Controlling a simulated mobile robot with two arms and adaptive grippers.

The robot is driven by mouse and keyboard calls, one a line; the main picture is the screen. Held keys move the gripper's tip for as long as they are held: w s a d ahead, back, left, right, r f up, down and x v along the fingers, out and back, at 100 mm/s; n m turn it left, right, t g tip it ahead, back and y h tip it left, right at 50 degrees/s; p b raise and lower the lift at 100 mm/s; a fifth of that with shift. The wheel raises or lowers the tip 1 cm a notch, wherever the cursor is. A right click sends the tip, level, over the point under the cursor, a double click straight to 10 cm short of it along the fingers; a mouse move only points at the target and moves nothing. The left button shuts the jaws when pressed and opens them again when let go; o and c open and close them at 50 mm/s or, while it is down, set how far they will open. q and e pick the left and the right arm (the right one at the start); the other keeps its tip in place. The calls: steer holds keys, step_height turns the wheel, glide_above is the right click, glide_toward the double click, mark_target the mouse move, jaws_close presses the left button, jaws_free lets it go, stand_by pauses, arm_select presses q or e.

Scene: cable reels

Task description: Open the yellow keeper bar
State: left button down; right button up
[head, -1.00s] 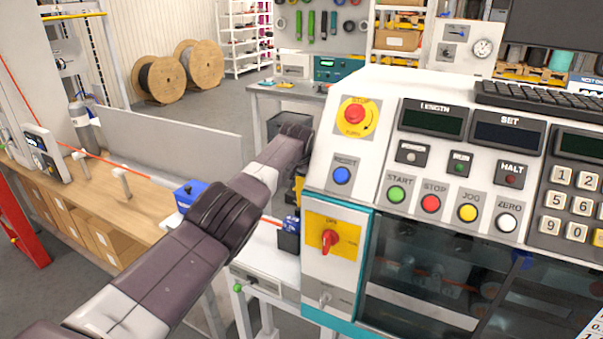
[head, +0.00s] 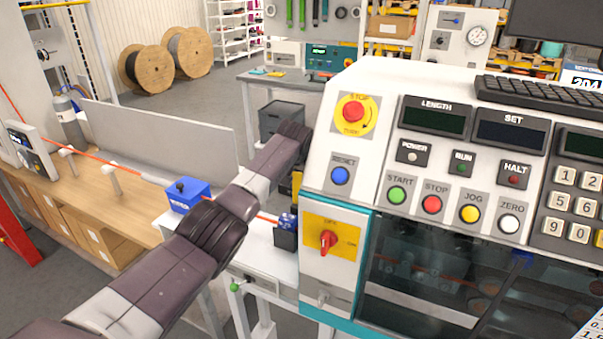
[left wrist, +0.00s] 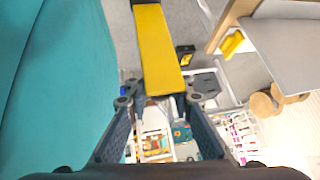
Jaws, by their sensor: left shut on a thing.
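The yellow keeper bar (left wrist: 158,50) is a flat yellow strip in the left wrist view, running from the top edge down to my fingertips. My left gripper (left wrist: 160,96) is shut on its near end, with one dark finger on each side. In the head view my left arm reaches past the left side of the white and teal machine (head: 312,285), and the gripper itself is hidden there. A small yellow part (head: 297,184) shows beside the machine edge below my wrist; I cannot tell whether it is the bar. My right gripper is not in view.
The teal machine side (left wrist: 50,80) stands close on the left in the left wrist view. A wooden bench (head: 110,205) with an orange cable and a blue block (head: 187,193) lies left of my arm. Two wooden reels (head: 146,69) stand on the open floor behind.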

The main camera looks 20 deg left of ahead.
arm_select(q)
steer(key=shift+w+d+r, duration=0.2)
steer(key=shift+w+r, duration=0.05)
steer(key=shift+r, duration=0.3)
stand_by(0.4)
steer(key=c, duration=2)
jaws_free()
steer(key=shift+o, duration=1.3)
steer(key=shift+s+d+f, duration=0.1)
steer(key=shift+s, duration=0.2)
steer(key=shift+w, duration=0.1)
step_height(320, 180, up, 10)
steer(key=shift+c, duration=0.5)
